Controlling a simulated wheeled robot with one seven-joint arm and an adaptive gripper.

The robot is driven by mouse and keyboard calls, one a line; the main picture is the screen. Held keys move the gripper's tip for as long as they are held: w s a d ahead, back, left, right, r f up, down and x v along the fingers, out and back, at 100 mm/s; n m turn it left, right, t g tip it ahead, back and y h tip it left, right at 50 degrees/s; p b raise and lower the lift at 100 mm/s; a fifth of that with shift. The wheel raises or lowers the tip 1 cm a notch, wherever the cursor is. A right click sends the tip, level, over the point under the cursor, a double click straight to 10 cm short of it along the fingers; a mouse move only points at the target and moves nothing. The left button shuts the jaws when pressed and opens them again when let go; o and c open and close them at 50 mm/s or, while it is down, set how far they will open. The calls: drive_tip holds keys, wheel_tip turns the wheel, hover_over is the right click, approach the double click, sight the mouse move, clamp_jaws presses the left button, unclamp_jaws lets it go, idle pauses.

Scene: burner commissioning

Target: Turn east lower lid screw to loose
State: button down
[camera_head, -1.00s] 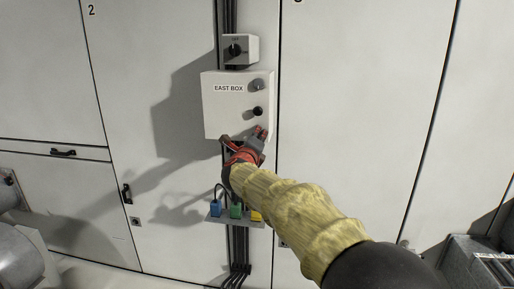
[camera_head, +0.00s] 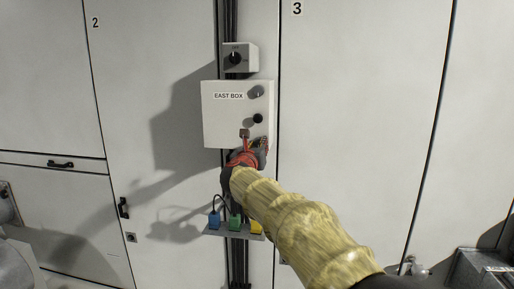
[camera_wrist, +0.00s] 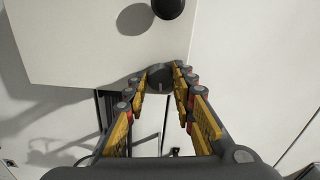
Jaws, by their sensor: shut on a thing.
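The east box (camera_head: 222,120) is a white box labelled EAST BOX on the wall. My gripper (camera_head: 255,138) is at its lower right part in the head view. In the wrist view the yellow-padded fingers of my gripper (camera_wrist: 163,82) are shut on a round dark grey screw head with a slot, the lower lid screw (camera_wrist: 159,76), at the lower edge of the box lid. In the head view the gripper hides this screw. A dark round knob (camera_head: 258,119) sits above it, and a grey round piece (camera_head: 256,92) is higher up.
A small switch box (camera_head: 240,57) is above the east box. Below are blue (camera_head: 214,221), green (camera_head: 235,222) and yellow (camera_head: 256,226) connectors on a shelf, with dark cables running down. White cabinet doors (camera_head: 350,130) flank the box.

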drive_tip(key=shift+f+m, duration=0.1)
drive_tip(key=shift+m, duration=0.5)
drive_tip(key=c, duration=1.5)
unclamp_jaws()
drive_tip(key=shift+o, duration=0.2)
drive_tip(key=s+a, duration=0.2)
drive_tip(key=s, duration=0.9)
drive_tip(key=shift+s+a, duration=0.15)
drive_tip(key=shift+s, duration=0.2)
